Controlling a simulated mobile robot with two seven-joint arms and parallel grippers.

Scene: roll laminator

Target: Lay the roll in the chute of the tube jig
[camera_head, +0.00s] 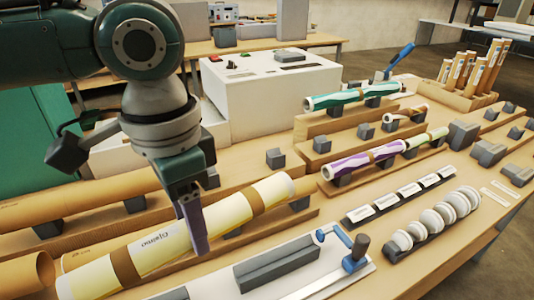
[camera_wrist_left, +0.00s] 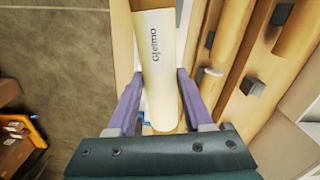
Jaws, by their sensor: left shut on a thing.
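The cream roll (camera_head: 185,240), with brown bands and a printed name, lies slantwise at the front left of the head view. My left gripper (camera_head: 197,240) is shut on it near its middle, coming from above. In the left wrist view the roll (camera_wrist_left: 158,60) runs between the two purple fingers of the gripper (camera_wrist_left: 158,100). I cannot tell whether the roll touches the rack's grey cradles. What looks like the tube jig, a white board (camera_head: 225,275) with a grey chute (camera_head: 278,263) and a blue crank (camera_head: 355,255), is in front of the roll. My right gripper is not in view.
Wooden racks with grey cradles hold purple-banded (camera_head: 365,158) and green-banded (camera_head: 350,95) rolls to the right. A white machine (camera_head: 270,90) stands behind. A row of white discs (camera_head: 437,222) and a label strip (camera_head: 400,197) lie front right. Brown tubes (camera_head: 75,205) lie left.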

